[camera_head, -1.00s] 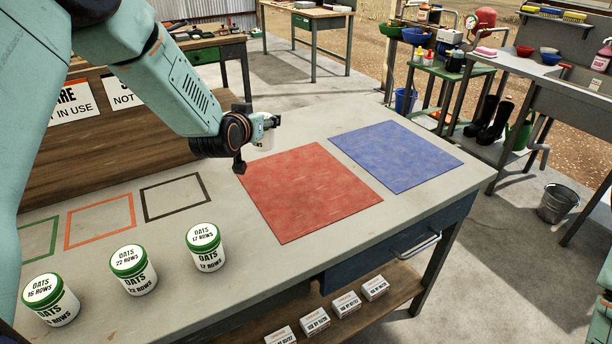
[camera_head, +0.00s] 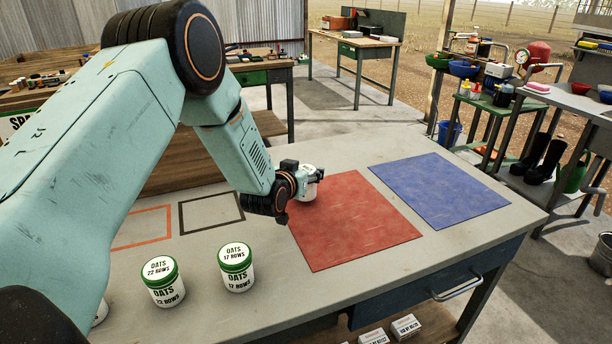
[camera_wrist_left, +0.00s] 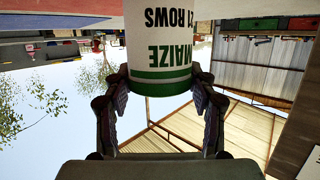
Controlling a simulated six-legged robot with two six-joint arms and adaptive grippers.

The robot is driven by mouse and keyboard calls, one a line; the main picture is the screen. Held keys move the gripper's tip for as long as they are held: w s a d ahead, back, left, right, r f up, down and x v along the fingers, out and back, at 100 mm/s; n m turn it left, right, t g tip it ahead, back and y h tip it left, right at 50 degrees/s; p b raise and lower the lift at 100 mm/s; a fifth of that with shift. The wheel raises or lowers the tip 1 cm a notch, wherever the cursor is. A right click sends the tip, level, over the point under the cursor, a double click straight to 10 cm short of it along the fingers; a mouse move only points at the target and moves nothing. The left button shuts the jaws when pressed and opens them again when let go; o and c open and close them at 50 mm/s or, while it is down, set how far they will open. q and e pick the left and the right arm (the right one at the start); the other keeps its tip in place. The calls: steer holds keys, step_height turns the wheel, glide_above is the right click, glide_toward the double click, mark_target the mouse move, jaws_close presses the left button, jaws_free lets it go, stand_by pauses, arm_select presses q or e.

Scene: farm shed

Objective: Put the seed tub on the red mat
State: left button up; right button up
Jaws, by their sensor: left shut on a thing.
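My left gripper (camera_head: 299,184) is shut on a white seed tub (camera_head: 309,188). In the left wrist view the tub (camera_wrist_left: 163,45) sits between both fingers, and its label reads MAIZE and ROWS, upside down in the picture, with a green band. In the head view the tub overlaps the far left edge of the red mat (camera_head: 355,220). I cannot tell whether it touches the mat. The visible part of the mat is bare. My right gripper is not in view.
Two green-lidded oats tubs (camera_head: 236,268) (camera_head: 165,283) stand at the bench's front left, with another partly hidden by my arm. A bare blue mat (camera_head: 440,190) lies right of the red one. Orange and black outlined squares (camera_head: 211,213) mark the bench behind the oats tubs.

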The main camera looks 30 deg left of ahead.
arm_select(q)
steer(key=shift+a+f, duration=0.1)
steer(key=shift+f, duration=0.5)
steer(key=shift+w+a+f, duration=0.2)
steer(key=shift+w+f, duration=0.05)
steer(key=shift+w, duration=0.05)
steer(key=o, duration=1.2)
steer(key=shift+s+d+r, duration=0.2)
steer(key=shift+r, duration=0.05)
steer(key=shift+o, duration=0.3)
steer(key=shift+w+a+f, duration=0.15)
steer(key=shift+f, duration=0.05)
steer(key=p+v, duration=0.1)
steer(key=v, duration=0.6)
steer(key=shift+s+r, duration=0.25)
steer(key=shift+s, duration=0.05)
steer(key=shift+f, duration=0.1)
